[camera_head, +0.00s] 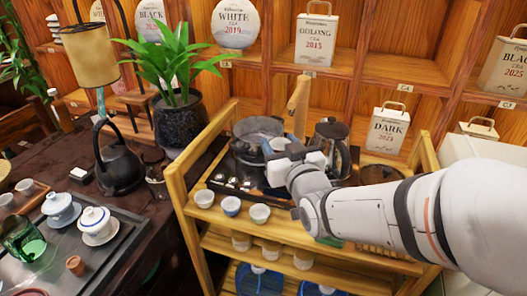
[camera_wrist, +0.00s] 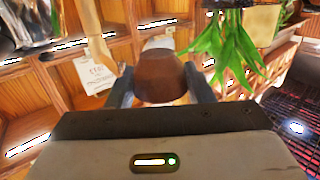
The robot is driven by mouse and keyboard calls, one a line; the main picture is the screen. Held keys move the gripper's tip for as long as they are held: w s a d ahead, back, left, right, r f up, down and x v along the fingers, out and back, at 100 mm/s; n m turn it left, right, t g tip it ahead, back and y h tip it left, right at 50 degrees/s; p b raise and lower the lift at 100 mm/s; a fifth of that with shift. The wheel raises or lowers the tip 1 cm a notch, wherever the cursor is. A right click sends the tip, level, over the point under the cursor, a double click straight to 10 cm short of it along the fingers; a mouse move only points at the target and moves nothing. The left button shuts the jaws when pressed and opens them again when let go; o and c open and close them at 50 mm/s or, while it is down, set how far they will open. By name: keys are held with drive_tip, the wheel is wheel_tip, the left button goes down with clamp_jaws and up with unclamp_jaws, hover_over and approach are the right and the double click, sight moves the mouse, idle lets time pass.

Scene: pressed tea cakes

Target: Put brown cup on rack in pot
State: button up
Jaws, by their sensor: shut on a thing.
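My gripper (camera_head: 288,155) is over the upper shelf of the wooden rack (camera_head: 190,232), at the right front of the dark pot (camera_head: 250,158). In the wrist view my gripper (camera_wrist: 160,84) is shut on a brown cup (camera_wrist: 160,72), with one finger on each side of it. In the head view a pale rounded shape shows at the fingertips beside the pot's rim; I cannot tell whether it is the held cup. The pot stands upright, partly hidden by my gripper.
A glass kettle (camera_head: 338,140) stands close to the right of my gripper. Several small cups, including a white cup (camera_head: 260,213), line the shelf's front. A wooden post (camera_head: 299,100) rises behind the pot. A potted plant (camera_head: 180,115) stands to the left.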

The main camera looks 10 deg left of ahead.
drive_tip(key=shift+s+a+f, duration=0.2)
drive_tip(key=shift+s+a, duration=0.05)
drive_tip(key=shift+s, duration=0.05)
drive_tip(key=x, duration=0.6)
drive_tip(key=f+x, duration=0.1)
drive_tip(key=x, duration=0.5)
drive_tip(key=f+x, duration=0.1)
drive_tip(key=x, duration=0.5)
drive_tip(key=shift+a+f, duration=0.1)
drive_tip(key=shift+f, duration=0.15)
drive_tip(key=shift+s, duration=0.1)
drive_tip(key=shift+f, duration=0.2)
drive_tip(key=shift+f+b, duration=0.35)
drive_tip(key=shift+b, duration=0.45)
drive_tip(key=o, duration=1)
drive_tip(key=shift+c, duration=0.2)
